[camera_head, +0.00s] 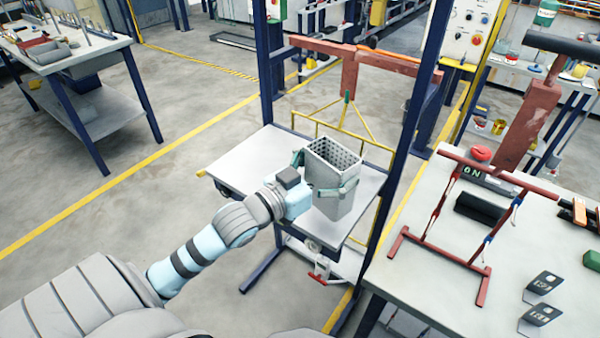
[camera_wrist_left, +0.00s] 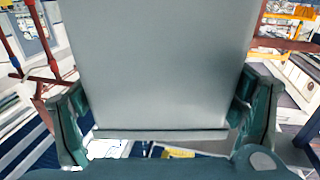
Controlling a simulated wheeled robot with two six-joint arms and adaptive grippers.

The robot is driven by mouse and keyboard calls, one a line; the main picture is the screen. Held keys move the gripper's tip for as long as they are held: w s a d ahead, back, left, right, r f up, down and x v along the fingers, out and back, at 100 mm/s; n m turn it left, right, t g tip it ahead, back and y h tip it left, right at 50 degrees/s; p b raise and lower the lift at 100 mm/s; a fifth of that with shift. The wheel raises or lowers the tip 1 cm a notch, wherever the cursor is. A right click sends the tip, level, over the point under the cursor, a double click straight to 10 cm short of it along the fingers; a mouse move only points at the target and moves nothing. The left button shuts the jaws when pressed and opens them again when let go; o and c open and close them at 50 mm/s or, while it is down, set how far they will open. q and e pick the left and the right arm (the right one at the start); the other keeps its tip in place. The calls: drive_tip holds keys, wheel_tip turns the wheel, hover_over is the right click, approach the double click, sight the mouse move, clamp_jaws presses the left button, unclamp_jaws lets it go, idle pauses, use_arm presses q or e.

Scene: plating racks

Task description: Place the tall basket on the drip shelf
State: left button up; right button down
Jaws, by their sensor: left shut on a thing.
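The tall basket (camera_head: 331,203) is a grey, square-sided, upright container with a perforated inside. My left gripper (camera_head: 324,180) is shut around its upper part, one finger on each side. In the left wrist view the basket's smooth grey wall (camera_wrist_left: 160,65) fills the middle, between the green fingers of my left gripper (camera_wrist_left: 165,125). The drip shelf (camera_head: 240,160) is a pale flat plate in a dark blue frame. The basket appears over its right part; I cannot tell whether its bottom touches the plate. My right gripper is not in view.
A yellow wire hanger (camera_head: 343,137) hangs from a red beam (camera_head: 330,50) just behind the basket. A blue post (camera_head: 411,130) stands to the right. A workbench (camera_head: 420,275) with a red rack (camera_head: 437,205) is at right. Another table (camera_head: 100,50) stands far left.

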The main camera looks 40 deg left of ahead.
use_arm(q)
drive_tip(key=w+a+r+n+g+y+b, duration=0.1)
drive_tip(key=w+a+r+n+y, duration=0.4)
drive_tip(key=a, duration=0.3)
drive_tip(key=w+a+r+n+y, duration=0.2)
drive_tip(key=w+a+r+y, duration=0.4)
drive_tip(key=a, duration=0.3)
wheel_tip(320, 180, down, 18)
drive_tip(key=s+b, duration=0.1)
drive_tip(key=b, duration=0.4)
drive_tip(key=shift+s, duration=0.15)
drive_tip(key=o, duration=1.1)
drive_tip(key=shift+f, duration=0.1)
drive_tip(key=v, duration=1.2)
drive_tip(key=shift+d, duration=0.1)
